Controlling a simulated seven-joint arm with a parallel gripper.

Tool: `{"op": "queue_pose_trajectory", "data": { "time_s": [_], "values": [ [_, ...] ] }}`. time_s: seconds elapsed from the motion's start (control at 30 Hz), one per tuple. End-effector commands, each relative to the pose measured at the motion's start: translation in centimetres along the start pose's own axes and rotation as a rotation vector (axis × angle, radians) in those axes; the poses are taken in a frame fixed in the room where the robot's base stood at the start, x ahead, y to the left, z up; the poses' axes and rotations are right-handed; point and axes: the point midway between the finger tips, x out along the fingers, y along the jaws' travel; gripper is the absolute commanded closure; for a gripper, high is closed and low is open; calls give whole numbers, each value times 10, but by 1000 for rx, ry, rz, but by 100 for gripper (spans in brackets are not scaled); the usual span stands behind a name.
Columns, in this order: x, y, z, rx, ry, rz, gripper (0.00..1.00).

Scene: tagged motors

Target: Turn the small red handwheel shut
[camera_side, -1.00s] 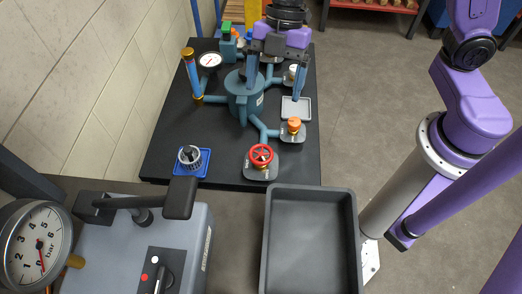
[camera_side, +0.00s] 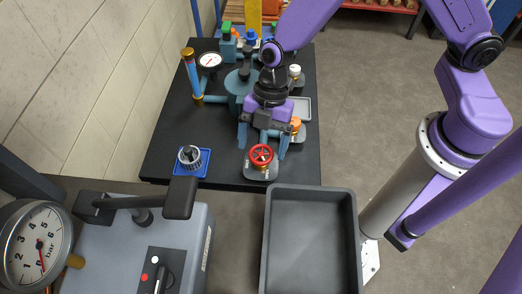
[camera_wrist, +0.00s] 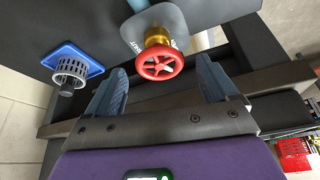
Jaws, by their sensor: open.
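The small red handwheel (camera_side: 261,156) stands on a grey plate near the front edge of the black table. In the wrist view the handwheel (camera_wrist: 160,64) shows its red spokes and a brass stem behind it. My gripper (camera_side: 263,149) is open, with its blue fingers spread, and hangs above and just behind the handwheel in the side view. In the wrist view my gripper (camera_wrist: 160,82) has one finger on each side of the wheel, with a gap on both sides. I cannot tell the height left between fingertips and wheel.
An orange knob (camera_side: 295,124) is close to the right finger. A basket on a blue tray (camera_side: 203,168) sits to the left. A teal vessel (camera_side: 235,84) with pipes and a gauge (camera_side: 210,60) is behind. A dark empty bin (camera_side: 312,190) stands in front.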

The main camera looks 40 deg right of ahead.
Motion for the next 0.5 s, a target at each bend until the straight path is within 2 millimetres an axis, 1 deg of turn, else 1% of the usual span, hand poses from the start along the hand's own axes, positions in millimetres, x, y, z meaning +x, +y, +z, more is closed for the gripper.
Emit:
{"op": "queue_pose_trajectory", "data": {
  "time_s": [0.03, 0.2, 0.3, 0.5],
  "values": [
    [8, 0, 1, 1, -1, -2, 14],
    [23, 0, 0, 1, 0, -1, 14],
    [28, 0, 0, 1, 0, 1, 14],
    [30, 0, 0, 0, 0, 1, 14]
  ]
}}
